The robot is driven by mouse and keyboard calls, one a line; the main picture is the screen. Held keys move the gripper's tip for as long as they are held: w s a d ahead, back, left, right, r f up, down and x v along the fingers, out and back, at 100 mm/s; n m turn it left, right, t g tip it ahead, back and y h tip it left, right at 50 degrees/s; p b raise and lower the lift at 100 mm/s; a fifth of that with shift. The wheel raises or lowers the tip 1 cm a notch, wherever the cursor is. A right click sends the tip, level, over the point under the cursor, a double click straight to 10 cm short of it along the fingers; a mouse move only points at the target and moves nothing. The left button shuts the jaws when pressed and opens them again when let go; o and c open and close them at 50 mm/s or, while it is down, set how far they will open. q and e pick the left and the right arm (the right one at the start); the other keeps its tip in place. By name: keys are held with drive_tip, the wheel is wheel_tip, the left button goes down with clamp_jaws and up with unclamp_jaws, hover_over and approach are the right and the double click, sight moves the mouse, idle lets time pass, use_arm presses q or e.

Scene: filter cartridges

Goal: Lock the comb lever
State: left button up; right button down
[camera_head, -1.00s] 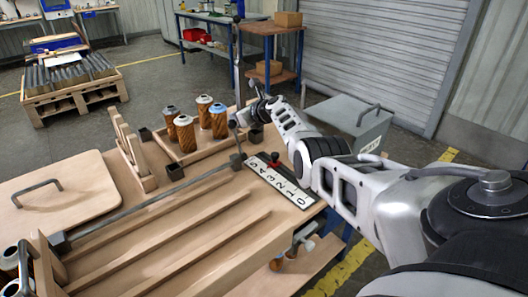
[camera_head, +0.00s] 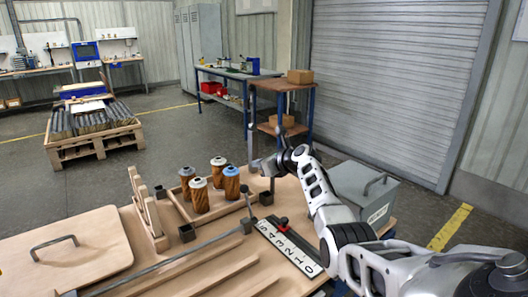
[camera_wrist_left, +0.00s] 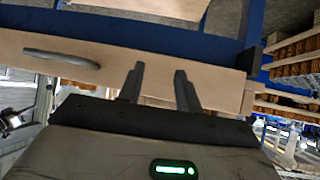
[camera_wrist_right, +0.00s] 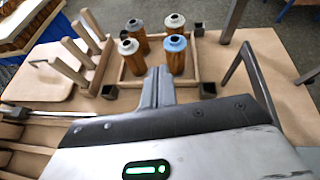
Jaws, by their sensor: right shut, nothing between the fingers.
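A thin grey lever (camera_head: 248,205) with a dark ball end stands up from the dark block at the right end of a long grey rod (camera_head: 185,257), by the wooden comb's slats. I take this for the comb lever; its latch is not clear. My right gripper (camera_head: 262,165) is above the table's far side, just beyond the lever's ball end. In the right wrist view its fingers (camera_wrist_right: 158,78) are together and empty, with a bent grey bar (camera_wrist_right: 262,85) to their right. My left gripper (camera_wrist_left: 158,82) is open and empty in its wrist view, and outside the head view.
Several brown cartridges (camera_head: 200,195) stand in a wooden tray behind the rod. An upright slotted wooden rack (camera_head: 148,212) is left of them. A numbered strip (camera_head: 288,246) with a red knob lies right of the lever. A grey lidded box (camera_head: 362,188) is beyond my right arm.

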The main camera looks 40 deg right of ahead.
drive_tip(key=shift+s+d+r, duration=0.1)
drive_tip(key=shift+s+r, duration=0.15)
drive_tip(key=shift+r, duration=0.65)
drive_tip(key=shift+s+d+r, duration=0.1)
drive_tip(key=shift+s+r, duration=0.1)
drive_tip(key=shift+r, duration=0.65)
